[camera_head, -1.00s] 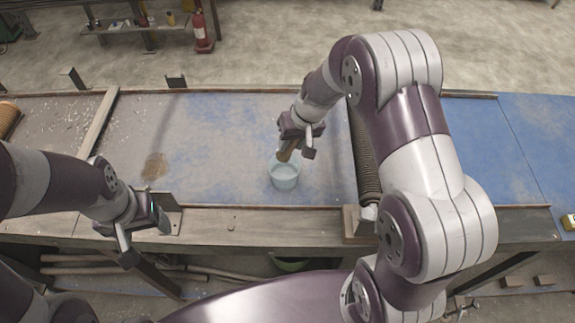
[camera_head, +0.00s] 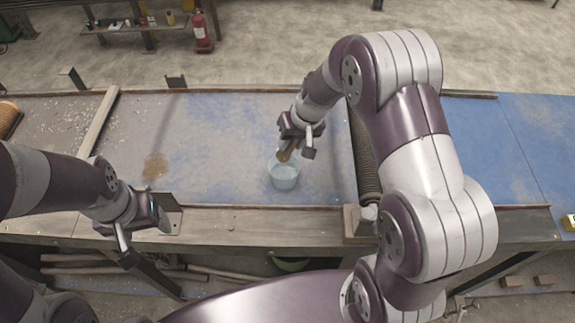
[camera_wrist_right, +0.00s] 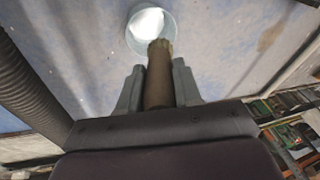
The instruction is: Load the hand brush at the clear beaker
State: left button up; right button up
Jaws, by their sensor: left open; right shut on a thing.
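The clear beaker (camera_head: 284,176) stands upright on the blue worn bench top, near its front edge. My right gripper (camera_head: 298,146) is just above and behind the beaker, shut on the brown hand brush (camera_head: 287,154). In the right wrist view the hand brush (camera_wrist_right: 158,75) sticks out between the two fingers, and its tip overlaps the near rim of the beaker (camera_wrist_right: 150,30). I cannot tell whether the tip is inside the beaker or above it. My left gripper (camera_head: 146,236) is open and empty at the bench's front edge on the left.
A dark ribbed roller (camera_head: 364,160) lies across the bench to the right of the beaker. A wooden bar (camera_head: 99,123) crosses it at the left. The bench top (camera_head: 220,150) left of the beaker is clear apart from a brown stain.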

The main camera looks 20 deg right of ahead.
dwell(0.4)
notch_tip(320, 180, up, 4)
jog(key=p, duration=0.3)
jog(key=shift+r, duration=0.1)
pick_arm(q)
notch_tip(320, 180, up, 3)
jog(key=shift+f, duration=0.1)
